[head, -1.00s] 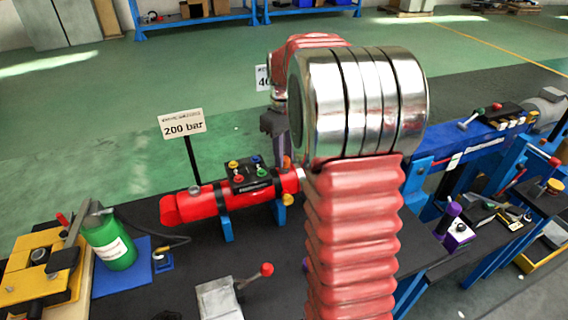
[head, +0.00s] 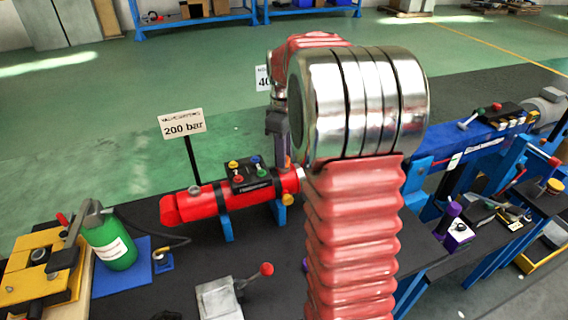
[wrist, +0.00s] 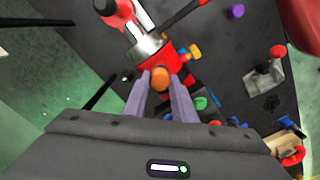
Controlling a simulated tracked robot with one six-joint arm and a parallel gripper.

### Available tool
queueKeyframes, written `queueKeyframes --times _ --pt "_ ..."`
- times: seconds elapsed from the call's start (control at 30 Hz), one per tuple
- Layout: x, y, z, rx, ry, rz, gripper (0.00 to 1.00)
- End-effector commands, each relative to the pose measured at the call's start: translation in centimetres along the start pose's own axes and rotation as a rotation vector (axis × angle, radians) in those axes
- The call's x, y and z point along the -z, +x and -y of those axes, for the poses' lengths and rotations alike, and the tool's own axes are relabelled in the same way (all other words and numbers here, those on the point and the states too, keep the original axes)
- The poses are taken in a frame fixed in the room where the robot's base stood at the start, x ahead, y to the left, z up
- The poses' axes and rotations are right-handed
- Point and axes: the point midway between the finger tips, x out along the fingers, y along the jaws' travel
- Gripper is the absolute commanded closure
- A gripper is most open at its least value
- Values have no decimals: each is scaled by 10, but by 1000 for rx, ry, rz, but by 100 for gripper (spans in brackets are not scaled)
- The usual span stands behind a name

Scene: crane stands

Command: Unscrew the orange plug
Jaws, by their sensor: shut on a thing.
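The red cylinder (head: 195,205) lies on the dark bench under the 200 bar sign, with a black valve block on top. My gripper (head: 283,152) points down at its right end, and its fingers hide the orange plug in the head view. In the wrist view the orange plug (wrist: 160,78) shows between the two grey-purple fingertips, and my gripper is shut on it. The plug's lower part and its thread cannot be seen.
A yellow knob (head: 288,199) sits on the cylinder's side, close to my fingers. A grey block with a red-knobbed lever (head: 266,269) stands in front. A green bottle (head: 110,245) stands at left. A blue cylinder stand (head: 480,145) is at right.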

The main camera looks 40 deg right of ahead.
Motion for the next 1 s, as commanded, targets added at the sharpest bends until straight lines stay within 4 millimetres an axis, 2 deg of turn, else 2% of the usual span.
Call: queueKeyframes --times 1.0 --pt "0 -35 0 1 3 1 100"
